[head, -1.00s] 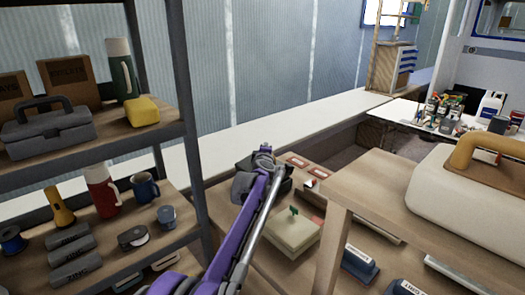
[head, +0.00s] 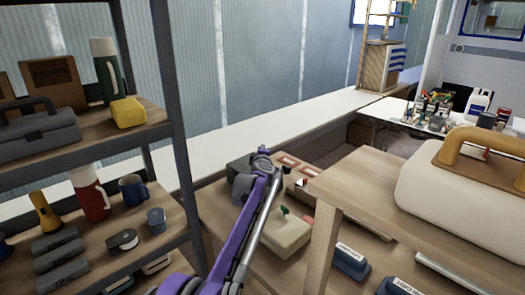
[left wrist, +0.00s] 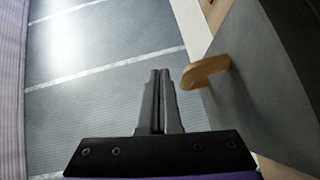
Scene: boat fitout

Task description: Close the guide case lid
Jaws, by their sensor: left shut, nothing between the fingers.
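In the left wrist view, a grey panel (left wrist: 265,85) with a tan tab (left wrist: 205,72) stands steeply tilted on the right. It may be the guide case lid, but its hinge and the rest of the case are out of view. My left gripper (left wrist: 160,75) is shut and empty, just left of the tab, with no clear contact. In the head view, a dark grey box-like shape (head: 237,165) shows on the low wooden table behind the end of my left arm, which hides much of it. I cannot tell whether it is the case. My right gripper is not in view.
A shelf rack (head: 180,130) with a toolbox, flasks and mugs stands close on the left. A cream box (head: 285,240) with a green knob sits right of my arm. A raised wooden table (head: 340,195) bears a large cream case (head: 430,190) at right.

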